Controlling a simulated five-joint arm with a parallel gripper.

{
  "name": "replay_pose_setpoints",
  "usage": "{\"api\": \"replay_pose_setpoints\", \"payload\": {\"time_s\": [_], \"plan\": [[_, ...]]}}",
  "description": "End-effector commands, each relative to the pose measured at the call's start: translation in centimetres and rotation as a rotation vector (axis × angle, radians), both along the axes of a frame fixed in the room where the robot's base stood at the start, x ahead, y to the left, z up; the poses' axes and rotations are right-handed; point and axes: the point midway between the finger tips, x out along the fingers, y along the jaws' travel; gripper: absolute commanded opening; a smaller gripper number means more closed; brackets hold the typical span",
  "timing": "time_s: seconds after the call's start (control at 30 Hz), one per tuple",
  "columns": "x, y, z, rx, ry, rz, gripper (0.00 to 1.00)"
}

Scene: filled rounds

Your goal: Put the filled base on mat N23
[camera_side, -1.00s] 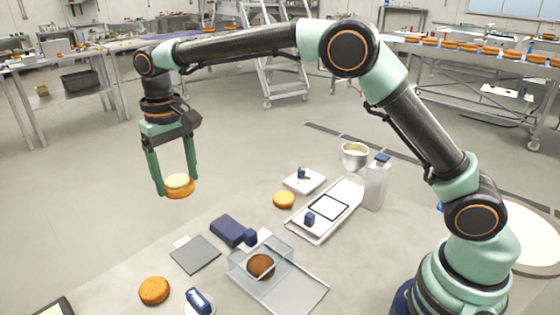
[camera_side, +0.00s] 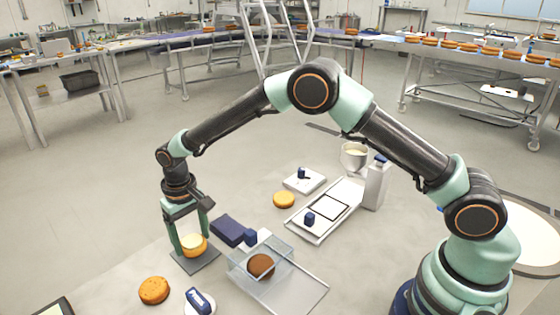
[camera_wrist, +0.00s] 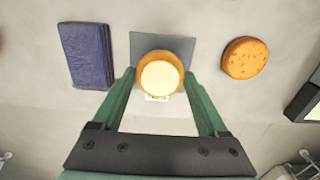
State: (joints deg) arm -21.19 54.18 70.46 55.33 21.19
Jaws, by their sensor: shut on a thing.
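The filled base (camera_side: 194,245), a golden round with pale cream on top, is between the fingers of my gripper (camera_side: 193,250). My gripper is shut on it, one finger on each side. The grey mat (camera_side: 207,266) is directly beneath it; I cannot tell whether the base touches the mat or is slightly above. In the wrist view the filled base (camera_wrist: 160,76) covers the near middle of the grey mat (camera_wrist: 178,44). A white label (camera_wrist: 156,98) shows at its near edge, partly hidden, its text unreadable.
A folded dark blue cloth (camera_side: 228,231) lies close beside the mat. A clear box (camera_side: 285,250) with a brown round (camera_side: 261,265) stands right of it. A speckled round (camera_side: 154,290) and a blue-handled tool (camera_side: 198,300) lie nearer. Another round (camera_side: 284,199) lies farther back.

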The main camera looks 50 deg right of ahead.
Motion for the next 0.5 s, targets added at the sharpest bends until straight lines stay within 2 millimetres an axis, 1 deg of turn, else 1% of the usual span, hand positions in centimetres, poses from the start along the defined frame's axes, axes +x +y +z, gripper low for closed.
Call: {"api": "replay_pose_setpoints", "payload": {"time_s": [0.03,0.1,0.47,0.5], "plan": [[-0.05,-0.02,-0.74,-0.001,0.002,0.0,0.52],[-0.03,-0.01,-1.24,0.0,0.001,0.0,0.52],[0.0,0.0,-1.52,0.0,0.0,0.0,0.52],[0.01,0.0,-1.5,0.0,-0.001,0.0,0.88]]}}
